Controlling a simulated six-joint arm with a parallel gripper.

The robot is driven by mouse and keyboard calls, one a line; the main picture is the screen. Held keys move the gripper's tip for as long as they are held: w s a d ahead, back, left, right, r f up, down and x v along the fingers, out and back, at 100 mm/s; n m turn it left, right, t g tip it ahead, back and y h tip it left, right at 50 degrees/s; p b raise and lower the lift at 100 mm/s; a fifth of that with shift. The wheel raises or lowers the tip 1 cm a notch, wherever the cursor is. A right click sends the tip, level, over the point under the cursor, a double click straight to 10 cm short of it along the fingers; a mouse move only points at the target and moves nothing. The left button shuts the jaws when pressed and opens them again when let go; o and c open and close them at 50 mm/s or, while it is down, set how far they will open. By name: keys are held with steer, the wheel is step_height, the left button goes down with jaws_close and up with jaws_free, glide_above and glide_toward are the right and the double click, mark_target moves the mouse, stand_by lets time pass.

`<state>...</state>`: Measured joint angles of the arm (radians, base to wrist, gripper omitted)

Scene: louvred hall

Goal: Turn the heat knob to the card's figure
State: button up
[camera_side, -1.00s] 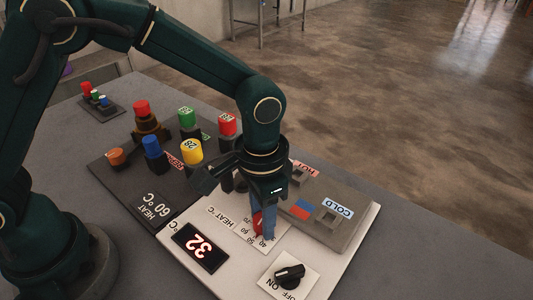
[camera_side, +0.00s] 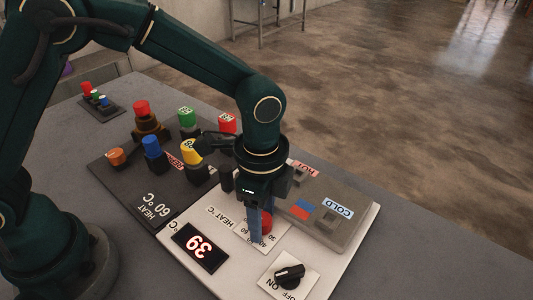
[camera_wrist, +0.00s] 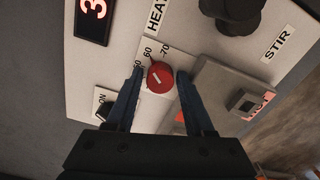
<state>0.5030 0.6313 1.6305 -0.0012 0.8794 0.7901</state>
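In the wrist view the fingers (camera_wrist: 160,72) flank the knob closely, with only slim gaps showing. A scale with figures such as 60 and 70 is printed around the knob, partly hidden by the fingers. The lit display (camera_side: 201,247) reads 39. The card (camera_side: 155,207) on the dark board reads HEAT 60 °C.
A black ON/OFF switch (camera_side: 289,272) sits near the panel's front. A grey block (camera_side: 330,217) with HOT and COLD labels stands right of the knob. Coloured knobs, including a yellow one (camera_side: 191,151) and a blue one (camera_side: 151,146), stand behind on the dark board.

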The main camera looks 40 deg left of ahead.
steer(key=shift+o, duration=0.6)
steer(key=shift+w+r, duration=0.1)
steer(key=shift+r, duration=3.4)
steer(key=shift+r, duration=2.6)
